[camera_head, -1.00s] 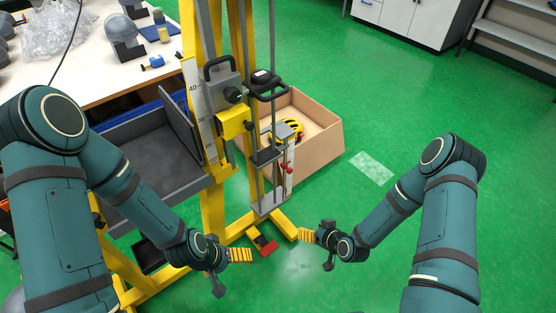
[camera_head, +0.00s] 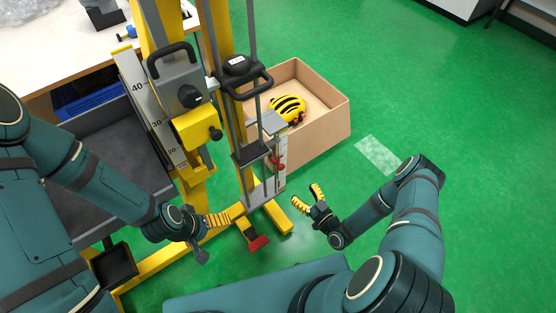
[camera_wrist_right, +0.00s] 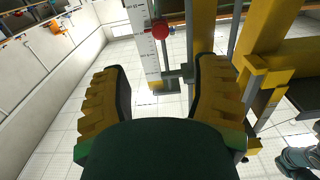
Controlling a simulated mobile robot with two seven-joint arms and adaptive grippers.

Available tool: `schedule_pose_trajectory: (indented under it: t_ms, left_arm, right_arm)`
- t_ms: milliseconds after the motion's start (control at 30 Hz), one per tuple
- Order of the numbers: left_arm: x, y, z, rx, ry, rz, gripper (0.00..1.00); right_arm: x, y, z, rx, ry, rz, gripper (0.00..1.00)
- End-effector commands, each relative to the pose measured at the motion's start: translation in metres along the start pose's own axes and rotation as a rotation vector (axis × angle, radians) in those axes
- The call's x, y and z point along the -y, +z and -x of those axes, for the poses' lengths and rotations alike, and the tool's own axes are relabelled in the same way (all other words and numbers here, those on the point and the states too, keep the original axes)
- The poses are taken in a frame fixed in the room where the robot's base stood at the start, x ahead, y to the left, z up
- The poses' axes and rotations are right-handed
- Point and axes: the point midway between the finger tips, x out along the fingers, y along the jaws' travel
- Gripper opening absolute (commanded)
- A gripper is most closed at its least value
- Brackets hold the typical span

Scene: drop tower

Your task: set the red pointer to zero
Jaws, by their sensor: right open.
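The red pointer (camera_head: 279,163) sits on a narrow white scale (camera_head: 283,180) at the lower front of the yellow drop tower. In the right wrist view the red pointer (camera_wrist_right: 160,30) shows as a round knob beside the white scale (camera_wrist_right: 150,62), above and between my fingers. My right gripper (camera_head: 306,195) is open and empty, to the right of the scale and apart from it. Its two yellow fingers also frame the right wrist view (camera_wrist_right: 160,70). My left gripper (camera_head: 218,220) is left of the tower's foot, seen edge-on, so its opening does not show.
A yellow carriage (camera_head: 198,129) and a black-handled block (camera_head: 240,70) are on the tower. A red pedal (camera_head: 258,243) lies at its foot.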

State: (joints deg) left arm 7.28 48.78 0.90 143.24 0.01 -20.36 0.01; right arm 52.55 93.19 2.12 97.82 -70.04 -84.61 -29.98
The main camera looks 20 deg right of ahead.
Motion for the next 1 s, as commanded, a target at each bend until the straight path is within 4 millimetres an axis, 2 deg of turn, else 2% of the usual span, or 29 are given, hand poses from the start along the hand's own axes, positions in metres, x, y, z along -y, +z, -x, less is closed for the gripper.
schedule_pose_trajectory:
  t_ms: [133,267,700,833,1000]
  left_arm:
    - [0.001,0.000,-0.001,0.000,0.000,0.000,0.92]
    - [0.002,0.000,-0.004,-0.001,0.000,0.000,0.92]
    - [0.006,-0.002,-0.017,-0.008,-0.001,-0.001,0.92]
    - [0.007,-0.002,-0.020,-0.010,-0.001,-0.001,0.92]
    - [0.008,-0.002,-0.021,-0.011,-0.001,-0.001,0.92]
  right_arm:
    - [0.000,0.001,-0.006,-0.009,0.001,0.004,0.61]
    - [0.001,0.000,-0.025,-0.010,-0.001,0.004,0.61]
    - [0.000,0.001,-0.108,-0.009,0.000,0.004,0.61]
    - [0.000,0.000,-0.125,-0.007,0.001,0.003,0.61]
    - [0.000,0.000,-0.135,-0.006,0.001,0.002,0.61]
